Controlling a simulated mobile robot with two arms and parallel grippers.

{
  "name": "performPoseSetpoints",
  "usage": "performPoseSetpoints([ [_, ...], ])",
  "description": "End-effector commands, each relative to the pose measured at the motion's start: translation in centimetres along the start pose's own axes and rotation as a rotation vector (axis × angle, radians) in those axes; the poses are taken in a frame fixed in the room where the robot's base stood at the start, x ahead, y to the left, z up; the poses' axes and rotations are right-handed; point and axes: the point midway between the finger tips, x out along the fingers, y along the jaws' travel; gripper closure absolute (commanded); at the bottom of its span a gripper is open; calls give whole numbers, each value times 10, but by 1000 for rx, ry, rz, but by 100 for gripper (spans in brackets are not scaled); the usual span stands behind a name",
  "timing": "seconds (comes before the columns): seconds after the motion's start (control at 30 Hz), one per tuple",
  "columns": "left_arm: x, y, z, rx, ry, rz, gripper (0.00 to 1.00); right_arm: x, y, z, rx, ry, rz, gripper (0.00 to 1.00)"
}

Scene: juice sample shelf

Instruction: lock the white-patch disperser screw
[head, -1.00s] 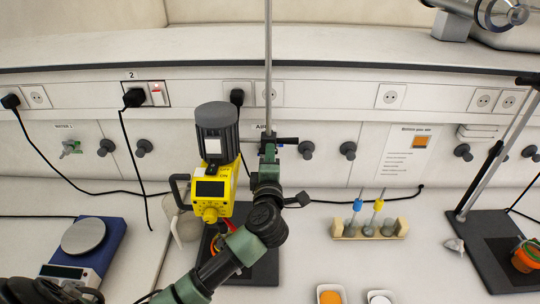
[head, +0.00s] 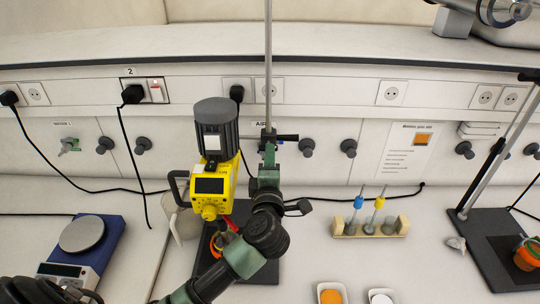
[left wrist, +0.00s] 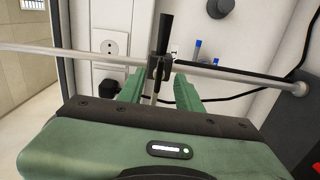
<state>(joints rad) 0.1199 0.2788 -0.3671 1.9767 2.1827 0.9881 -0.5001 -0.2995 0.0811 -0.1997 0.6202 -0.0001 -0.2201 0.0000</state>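The disperser (head: 217,132) has a grey motor with a white patch and a yellow body with a dark display. It is mounted beside the upright metal rod (head: 268,60). Its black screw handle (head: 287,138) sticks out at the rod, to the right of the motor. My left gripper (head: 268,158) is up at the rod, just below the handle. In the left wrist view, the black screw handle (left wrist: 166,35) stands between and beyond the two green fingers of the left gripper (left wrist: 160,88). The fingers are apart, with a gap around the clamp; contact is not clear. My right gripper is out of view.
A beaker (head: 184,222) stands behind the disperser's lower left. A blue balance (head: 108,250) is at left. A wooden holder (head: 350,232) with pipette-like tools and two small dishes (head: 331,292) are at right. A second stand (head: 490,250) is at far right.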

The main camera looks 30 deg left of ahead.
Motion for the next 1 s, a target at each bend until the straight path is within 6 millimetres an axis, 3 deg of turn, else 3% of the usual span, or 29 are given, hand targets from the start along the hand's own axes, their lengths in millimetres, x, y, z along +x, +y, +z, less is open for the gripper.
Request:
performPoseSetpoints([
  [0.1,-22,-4,0,-3,-1,-1,65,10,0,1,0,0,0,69],
  [0.3,-43,-2,0,1,0,-1,65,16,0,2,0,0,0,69],
  [1.0,-46,-1,0,1,0,0,65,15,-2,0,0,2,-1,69],
])
